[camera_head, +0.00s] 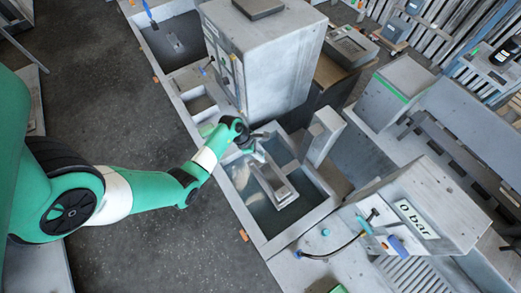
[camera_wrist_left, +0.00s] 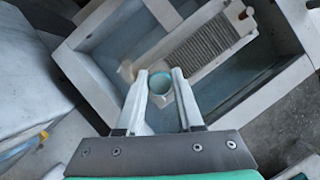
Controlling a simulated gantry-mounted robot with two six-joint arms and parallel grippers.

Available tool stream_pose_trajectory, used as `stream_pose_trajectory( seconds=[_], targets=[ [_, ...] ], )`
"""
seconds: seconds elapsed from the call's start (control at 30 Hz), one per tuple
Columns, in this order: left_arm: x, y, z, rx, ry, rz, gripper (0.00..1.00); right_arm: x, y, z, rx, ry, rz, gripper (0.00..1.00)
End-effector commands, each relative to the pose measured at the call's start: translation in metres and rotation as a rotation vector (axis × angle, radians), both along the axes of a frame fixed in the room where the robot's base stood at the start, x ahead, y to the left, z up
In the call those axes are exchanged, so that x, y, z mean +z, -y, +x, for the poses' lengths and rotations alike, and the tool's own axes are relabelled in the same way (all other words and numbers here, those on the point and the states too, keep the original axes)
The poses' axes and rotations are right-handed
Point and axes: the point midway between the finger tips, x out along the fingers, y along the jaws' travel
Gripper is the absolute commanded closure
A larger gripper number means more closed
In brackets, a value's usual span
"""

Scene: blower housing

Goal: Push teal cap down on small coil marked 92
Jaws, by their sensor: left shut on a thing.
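My left gripper (camera_head: 260,153) reaches over an open grey basin (camera_head: 300,228) in the head view. A pale block with a ribbed, coil-like face (camera_wrist_left: 203,47) lies beyond the fingertips inside the basin. I cannot read the marking 92 on anything. Whether the held piece touches the block is unclear. My right gripper is not in view.
A tall grey cabinet (camera_head: 265,50) stands behind the basin. A panel reading "0 bar" (camera_head: 416,219) stands at the right, with a black hose (camera_head: 330,252) and a small teal piece (camera_head: 326,232) on the bench before it. The basin walls rise around the block.

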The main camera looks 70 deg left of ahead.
Motion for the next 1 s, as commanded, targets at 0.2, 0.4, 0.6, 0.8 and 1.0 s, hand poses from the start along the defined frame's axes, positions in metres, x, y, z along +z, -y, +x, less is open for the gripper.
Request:
stream_pose_trajectory(
  seconds=[0.2, 0.4, 0.6, 0.8, 1.0],
  targets=[
    [-0.006, 0.000, 0.000, 0.000, 0.000, 0.000, 1.00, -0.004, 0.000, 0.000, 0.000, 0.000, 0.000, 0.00],
    [-0.014, 0.000, 0.000, 0.000, 0.000, -0.001, 1.00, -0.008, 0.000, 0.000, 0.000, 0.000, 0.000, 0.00],
    [-0.014, 0.000, 0.000, -0.001, 0.000, 0.000, 1.00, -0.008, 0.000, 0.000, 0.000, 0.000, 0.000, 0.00],
    [-0.014, 0.000, 0.000, 0.000, 0.000, 0.000, 1.00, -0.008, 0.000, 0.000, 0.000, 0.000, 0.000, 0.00],
    [-0.019, 0.000, 0.000, 0.000, 0.000, 0.000, 1.00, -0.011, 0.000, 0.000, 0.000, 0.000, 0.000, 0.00]
  ],
)
